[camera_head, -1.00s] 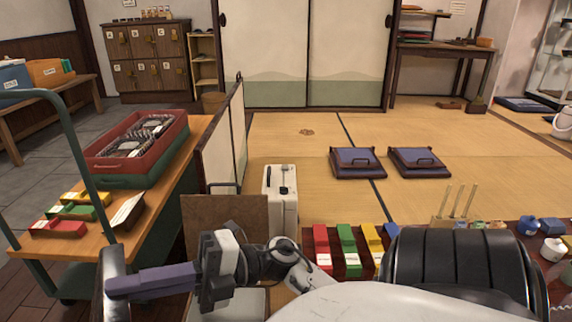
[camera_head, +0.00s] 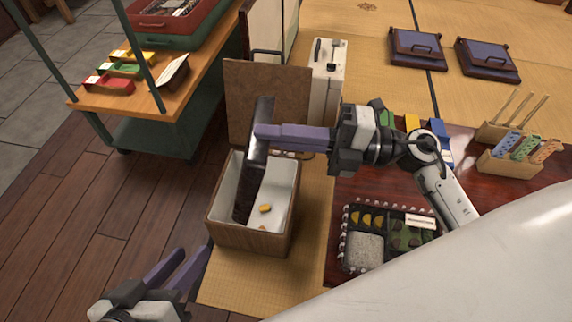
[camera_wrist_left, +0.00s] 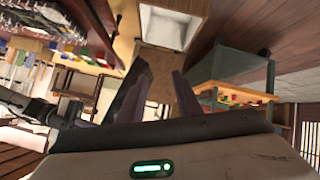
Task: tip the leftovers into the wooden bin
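The wooden bin (camera_head: 250,238) is an open box with a pale lining, standing on the mat at centre left. Small yellow leftovers (camera_head: 265,209) lie inside on its floor. My right gripper (camera_head: 262,136) is shut on the edge of a dark tray (camera_head: 246,190). The tray stands steeply on edge, its lower end inside the bin's opening; its face is seen nearly edge-on, so I cannot tell whether food clings to it. My left gripper (camera_head: 194,255) is open and empty, low beside the bin's left front. The bin also shows in the left wrist view (camera_wrist_left: 143,22).
A brown board (camera_head: 265,95) and a white case (camera_head: 327,75) stand behind the bin. A cart (camera_head: 150,120) with coloured boxes is at upper left. A low red table (camera_head: 470,200) with a filled lunch tray (camera_head: 365,250) is at right. Wooden floor at left is clear.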

